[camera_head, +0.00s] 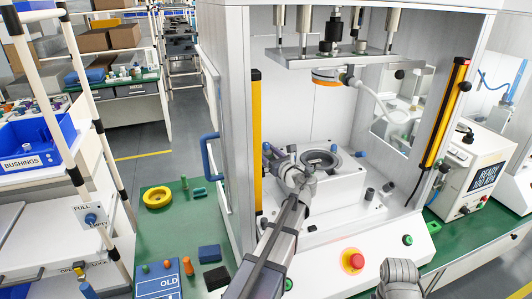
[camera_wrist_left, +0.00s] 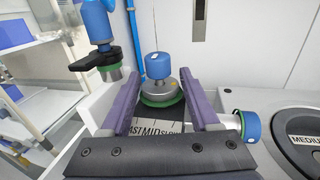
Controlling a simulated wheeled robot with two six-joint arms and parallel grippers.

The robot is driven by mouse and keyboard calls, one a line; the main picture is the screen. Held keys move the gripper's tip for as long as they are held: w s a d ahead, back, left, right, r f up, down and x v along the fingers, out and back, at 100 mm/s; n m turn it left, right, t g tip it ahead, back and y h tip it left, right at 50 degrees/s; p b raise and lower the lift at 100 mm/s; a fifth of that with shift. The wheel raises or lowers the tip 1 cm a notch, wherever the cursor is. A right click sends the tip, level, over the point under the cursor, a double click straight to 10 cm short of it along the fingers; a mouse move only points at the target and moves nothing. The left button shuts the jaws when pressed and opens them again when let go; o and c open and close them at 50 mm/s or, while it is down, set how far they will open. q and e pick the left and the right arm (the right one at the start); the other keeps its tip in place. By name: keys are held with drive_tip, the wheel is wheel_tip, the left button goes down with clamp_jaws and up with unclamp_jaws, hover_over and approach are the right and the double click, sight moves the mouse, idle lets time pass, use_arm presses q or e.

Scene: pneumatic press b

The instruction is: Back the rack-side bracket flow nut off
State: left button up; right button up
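In the left wrist view a flow nut (camera_wrist_left: 160,90) with a blue cap, grey body and green ring stands upright against a pale wall. A scale plate (camera_wrist_left: 150,129) with FAST, MID and SLOW marks lies in front of it. My left gripper (camera_wrist_left: 158,76) is open, with one purple finger on each side of the nut; gaps show, and contact is not visible. In the head view my left gripper (camera_head: 284,166) is at the left of the press's white block (camera_head: 330,188), where the arm partly hides the nut area. My right gripper's fingers are not in view.
Another blue fitting (camera_wrist_left: 98,25) with a black lever stands left of the nut. A blue-capped side fitting (camera_wrist_left: 250,127) and a round MEDIUM part (camera_wrist_left: 303,143) are at the right.

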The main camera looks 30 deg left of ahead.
use_arm(q)
clamp_jaws()
drive_tip(key=shift+w+n+g+y, duration=0.15)
drive_tip(key=shift+n+g+y, duration=0.15)
drive_tip(key=shift+g, duration=0.1)
drive_tip(key=shift+w+n+g+y, duration=0.15)
drive_tip(key=shift+n+g+y, duration=0.25)
drive_tip(key=shift+n+g, duration=0.6)
drive_tip(key=n+g, duration=0.1)
drive_tip(key=g, duration=0.1)
drive_tip(key=shift+g+y, duration=0.3)
drive_tip(key=shift+g, duration=0.1)
drive_tip(key=shift+s+n+g, duration=0.35)
drive_tip(key=shift+n+g, duration=0.25)
drive_tip(key=shift+g, duration=0.2)
drive_tip(key=shift+o, duration=1.8)
unclamp_jaws()
